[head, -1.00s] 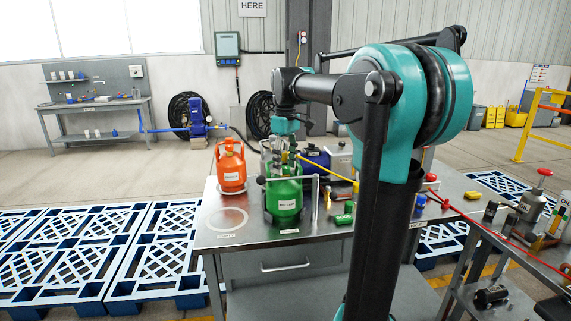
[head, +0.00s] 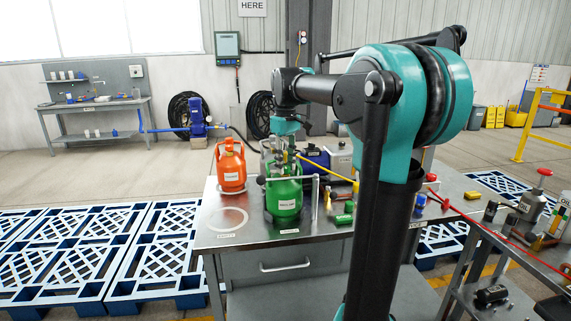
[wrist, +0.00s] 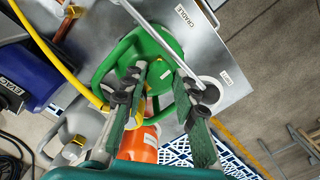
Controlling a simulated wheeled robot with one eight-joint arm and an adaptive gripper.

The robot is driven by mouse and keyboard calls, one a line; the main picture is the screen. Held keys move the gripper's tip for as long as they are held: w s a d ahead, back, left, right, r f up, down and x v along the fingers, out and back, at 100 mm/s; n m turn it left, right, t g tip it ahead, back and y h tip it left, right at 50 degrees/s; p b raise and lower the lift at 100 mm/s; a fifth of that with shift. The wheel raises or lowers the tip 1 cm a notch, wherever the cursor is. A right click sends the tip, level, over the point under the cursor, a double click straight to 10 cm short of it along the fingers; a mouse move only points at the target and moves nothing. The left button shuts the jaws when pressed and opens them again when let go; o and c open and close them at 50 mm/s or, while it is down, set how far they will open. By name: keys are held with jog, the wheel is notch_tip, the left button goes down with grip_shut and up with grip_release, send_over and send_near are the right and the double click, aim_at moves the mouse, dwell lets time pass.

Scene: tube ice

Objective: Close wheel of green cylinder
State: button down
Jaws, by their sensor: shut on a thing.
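The green cylinder (head: 284,196) stands upright on the metal table, held in a cradle with a metal bar by its top. In the wrist view its green top and collar (wrist: 154,38) lie below my gripper (wrist: 160,72). My gripper (head: 282,155) points down over the cylinder's valve, its two fingers with green pads on either side of the top centre. I cannot make out how far the wheel is turned.
An orange cylinder (head: 231,168) stands close on the left, behind an empty marked ring (head: 228,219). A blue machine (head: 318,158) stands behind. The table's front left is clear.

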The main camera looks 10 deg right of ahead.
jog(key=c, duration=1.2)
grip_release()
notch_tip(320, 180, up, 12)
